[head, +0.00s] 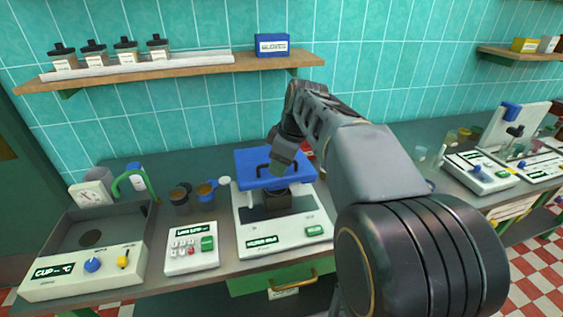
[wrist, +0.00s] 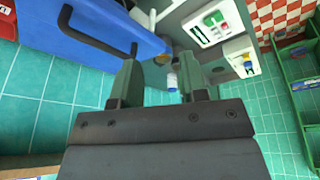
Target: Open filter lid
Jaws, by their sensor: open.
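The filter lid (head: 252,166) is a blue panel on top of a white and grey machine (head: 283,235) on the bench. It looks closed. A dark bar handle (head: 264,167) stands on it. In the wrist view the blue lid (wrist: 60,45) fills the upper left, with its dark handle (wrist: 97,32) crossing it. My gripper (head: 285,165) hangs over the right part of the lid in the head view. In the wrist view my gripper (wrist: 157,80) is open with nothing between its fingers, and the handle lies just beyond the left finger, apart from it or touching; I cannot tell.
A grey basin unit (head: 85,260) and a button box (head: 192,248) stand left of the machine, with small cups (head: 206,190) behind. A wooden shelf (head: 170,70) with bottles is above. Other devices (head: 482,172) stand at right. My arm hides the bench's middle right.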

